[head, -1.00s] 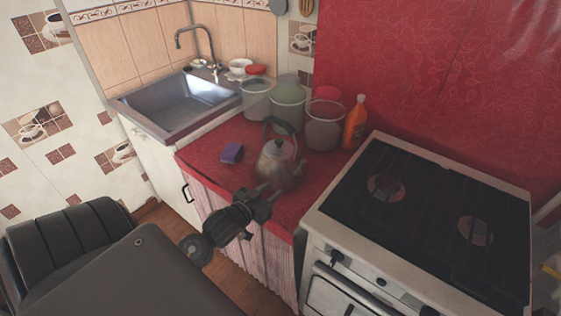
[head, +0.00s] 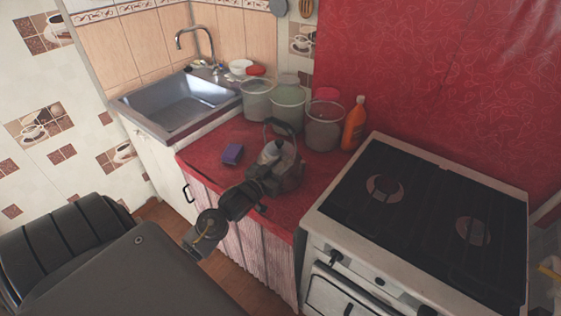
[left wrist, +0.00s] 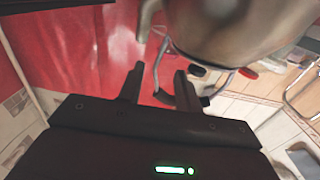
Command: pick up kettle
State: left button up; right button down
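The metal kettle (head: 294,176) with a dark arched handle (head: 281,126) stands on the red counter, left of the stove. My left gripper (head: 270,172) is in front of the kettle and hides part of its body. In the left wrist view the gripper (left wrist: 159,70) has its two fingers apart. The kettle's body (left wrist: 225,30) fills the top of that view, beyond the fingers. A thin curved part and a dark piece show around the fingers; I cannot tell if they touch. My right gripper is not in view.
A purple sponge (head: 232,154) lies left of the kettle. Several jars, including a clear jar (head: 324,128), and an orange bottle (head: 354,122) stand behind it. The stove (head: 425,215) is to the right, the sink (head: 180,104) to the left.

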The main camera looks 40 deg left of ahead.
aim_at(295, 154)
pick_arm(q)
jog(key=w+p, duration=0.1)
jog(key=w, duration=0.4)
jog(key=shift+c, duration=0.4)
grip_shut()
dwell(0.9)
